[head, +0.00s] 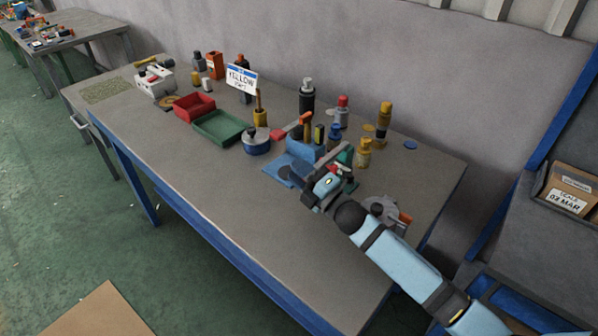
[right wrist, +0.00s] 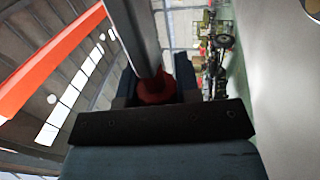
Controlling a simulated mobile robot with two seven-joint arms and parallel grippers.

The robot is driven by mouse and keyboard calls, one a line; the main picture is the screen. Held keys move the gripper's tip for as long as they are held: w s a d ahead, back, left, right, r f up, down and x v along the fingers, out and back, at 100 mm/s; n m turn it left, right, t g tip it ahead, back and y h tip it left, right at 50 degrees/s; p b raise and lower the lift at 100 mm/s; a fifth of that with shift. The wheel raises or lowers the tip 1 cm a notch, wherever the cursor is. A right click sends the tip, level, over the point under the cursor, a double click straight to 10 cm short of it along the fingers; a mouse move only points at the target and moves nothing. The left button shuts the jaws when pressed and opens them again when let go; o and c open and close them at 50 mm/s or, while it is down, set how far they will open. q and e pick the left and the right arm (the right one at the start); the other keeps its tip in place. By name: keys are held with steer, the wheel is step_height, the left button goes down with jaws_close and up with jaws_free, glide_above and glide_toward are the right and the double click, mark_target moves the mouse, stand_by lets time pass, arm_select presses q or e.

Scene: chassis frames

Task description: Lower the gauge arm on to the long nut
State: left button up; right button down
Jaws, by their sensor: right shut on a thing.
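My right gripper (head: 330,177) is over the right part of the workbench, its arm coming in from the lower right. In the right wrist view a red knob (right wrist: 157,92) sits between its fingers, on a long grey bar (right wrist: 137,35) that looks like the gauge arm. The gripper is shut on this knob. In the head view the grey bar (head: 331,154) shows just behind the gripper, slanting up to the right. What lies under the bar is hidden by my gripper, and I cannot pick out the long nut. My left gripper is not in view.
A blue block (head: 303,151) stands left of my gripper, beside a flat blue sheet (head: 280,169). Bottles, such as a yellow one (head: 363,153), stand behind. Green (head: 219,128) and red (head: 194,107) trays are farther left. The bench's front left is clear.

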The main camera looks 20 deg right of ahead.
steer(key=c, duration=1.1)
jaws_free()
steer(key=shift+o, duration=1.4)
steer(key=v, duration=0.7)
steer(key=shift+s+d+b, duration=0.15)
steer(key=shift+b, duration=0.25)
steer(key=shift+f, duration=0.1)
